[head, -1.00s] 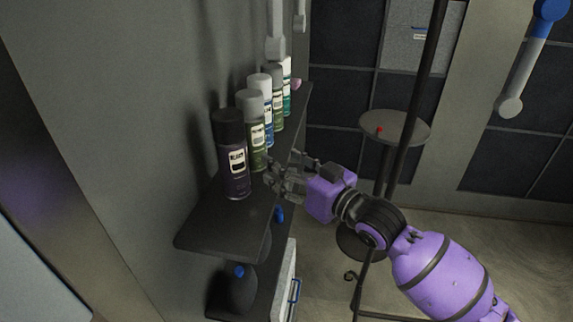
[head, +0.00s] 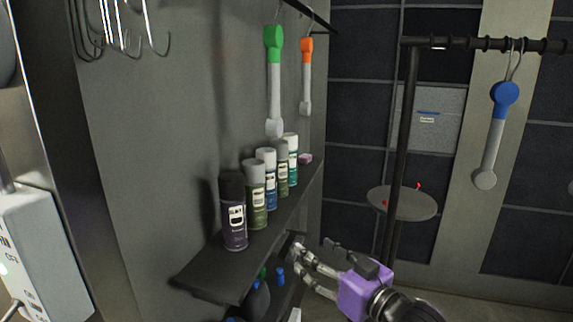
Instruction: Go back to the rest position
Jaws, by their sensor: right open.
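My right gripper (head: 312,264) is purple and grey and comes in from the lower right. Its fingers are apart and no object shows between them. It is beside the right edge of the dark wall shelf (head: 215,272), near its front part. The purple-labelled spray can with a black cap (head: 234,212) stands upright on the shelf, apart from the gripper. My left gripper is not in view.
Several more spray cans (head: 256,193) stand in a row behind it. A lower shelf holds dark bottles with blue caps (head: 281,277). A black rack pole (head: 402,150) and a round table (head: 403,204) stand to the right. Green (head: 274,80) and orange (head: 306,75) tools hang above.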

